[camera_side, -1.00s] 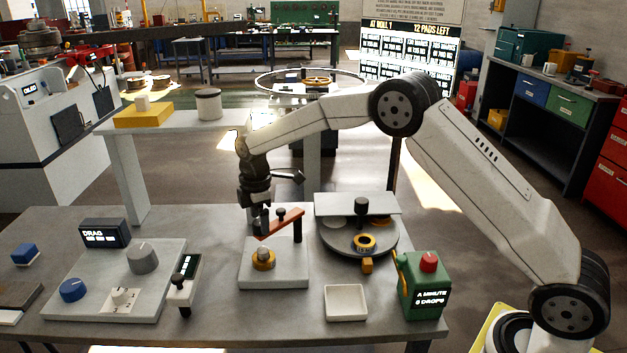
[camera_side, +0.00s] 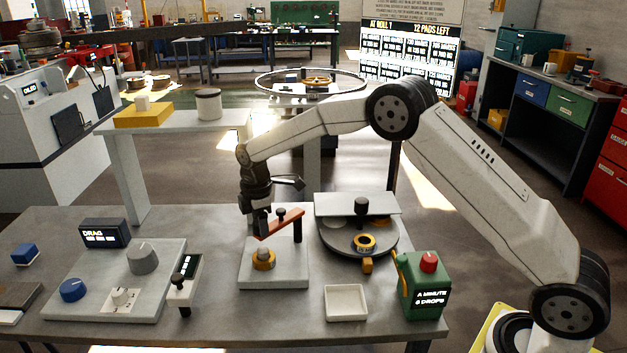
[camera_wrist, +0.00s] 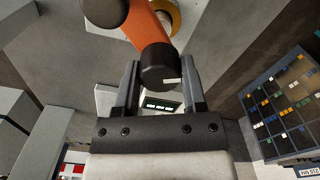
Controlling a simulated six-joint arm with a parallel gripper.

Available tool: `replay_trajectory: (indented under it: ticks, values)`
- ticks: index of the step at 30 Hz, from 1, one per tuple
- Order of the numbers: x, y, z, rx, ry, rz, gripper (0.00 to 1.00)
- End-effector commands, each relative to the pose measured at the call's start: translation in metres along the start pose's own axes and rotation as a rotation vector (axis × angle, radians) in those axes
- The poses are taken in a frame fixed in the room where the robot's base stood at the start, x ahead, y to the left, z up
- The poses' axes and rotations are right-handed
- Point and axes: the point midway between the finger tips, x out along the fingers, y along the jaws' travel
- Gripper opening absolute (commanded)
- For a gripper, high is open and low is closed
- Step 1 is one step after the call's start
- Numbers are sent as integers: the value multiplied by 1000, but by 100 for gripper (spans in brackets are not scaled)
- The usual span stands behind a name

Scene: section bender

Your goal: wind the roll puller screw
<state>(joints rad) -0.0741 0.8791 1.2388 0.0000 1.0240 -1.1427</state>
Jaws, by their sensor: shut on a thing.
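An orange crank bar (camera_side: 279,224) sits over a light grey block (camera_side: 273,274) with a brass-coloured collar (camera_side: 263,258) on its top. A black post stands at the bar's right end, and a small black knob (camera_side: 281,213) rises from the bar. My gripper (camera_side: 261,228) points down at the bar's left end. In the wrist view the orange bar (camera_wrist: 150,25) ends in a black round knob (camera_wrist: 157,66) between the two fingers of my gripper (camera_wrist: 160,72). It is shut on this knob. The side view hides the exact contact.
A dark turntable (camera_side: 375,247) with a brass ring stands right of the block. A green box (camera_side: 420,288) with a red knob and an empty white tray (camera_side: 346,303) are at the front right. A control panel (camera_side: 120,283) with dials lies at left.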

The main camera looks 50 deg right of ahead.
Motion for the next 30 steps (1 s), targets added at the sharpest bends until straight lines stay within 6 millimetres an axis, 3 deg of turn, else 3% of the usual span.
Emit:
replay_trajectory:
  ticks: [14,30]
  values:
    - [-1,0,0,186,1,1,0]
    - [-1,0,0,673,1,2,0]
